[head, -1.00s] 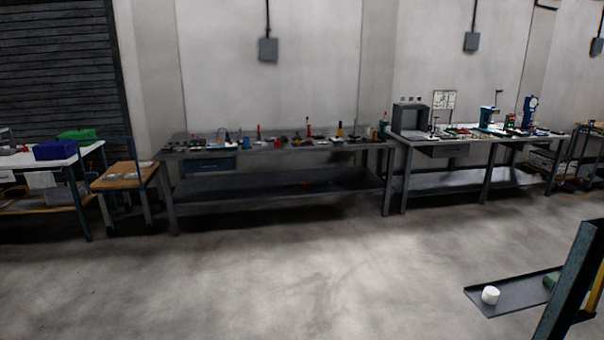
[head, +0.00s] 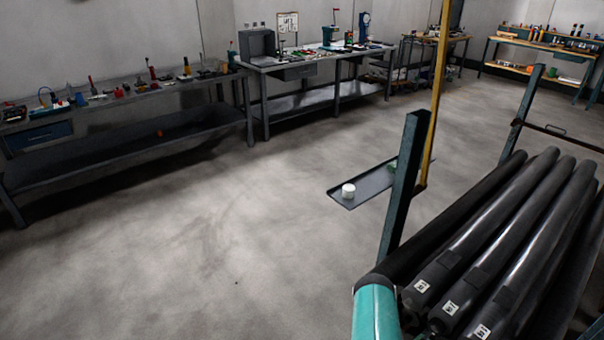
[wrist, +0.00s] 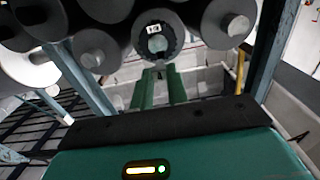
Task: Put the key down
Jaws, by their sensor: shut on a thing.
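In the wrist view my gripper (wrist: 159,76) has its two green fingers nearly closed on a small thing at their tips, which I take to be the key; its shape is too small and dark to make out. The fingertips are just below the end of a dark roll (wrist: 157,38) with a white label; I cannot tell whether they touch it. In the head view my teal arm shows at the bottom, beside the rack of rolls, and the gripper is hidden.
Several dark rolls (head: 490,235) lie in a rack with a blue-grey post (head: 402,185) and a yellow post. A grey tray (head: 368,183) beside it holds a white round piece (head: 348,190) and a green thing. Workbenches (head: 125,92) line the wall. The floor between is clear.

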